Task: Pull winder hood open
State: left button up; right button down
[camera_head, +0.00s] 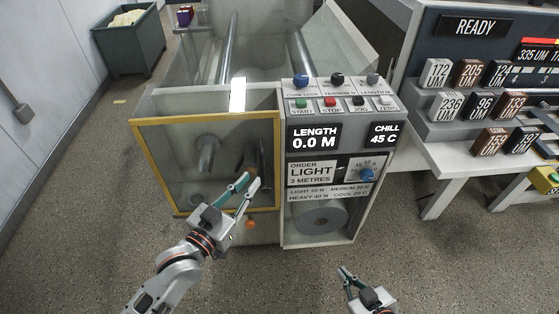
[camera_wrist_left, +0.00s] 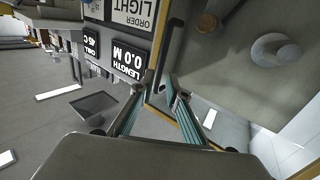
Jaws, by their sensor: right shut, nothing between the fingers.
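The winder hood (camera_head: 160,150) is a clear panel in a yellow frame on the machine's left front. It looks closed. Its upright black handle (camera_head: 263,155) is near the frame's right side. The handle also shows in the left wrist view (camera_wrist_left: 172,48), its near end appearing between the fingertips. My left gripper (camera_head: 248,181) is open in front of the hood's lower right part, just below the handle. It also shows in the left wrist view (camera_wrist_left: 155,87); I cannot tell whether it touches the handle. My right gripper (camera_head: 344,271) is shut and empty, low in front of the machine.
The control panel (camera_head: 340,100) with buttons and knobs stands right of the hood, above a compartment with a roll (camera_head: 323,219). A white table (camera_head: 450,165) with labelled blocks is at the right. A green bin (camera_head: 130,42) stands back left. The floor in front is clear.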

aim_at(261, 168)
pick_arm(q)
jog(key=x, duration=0.7)
jog(key=shift+w, duration=0.15)
jog(key=shift+c, duration=0.4)
grip_shut()
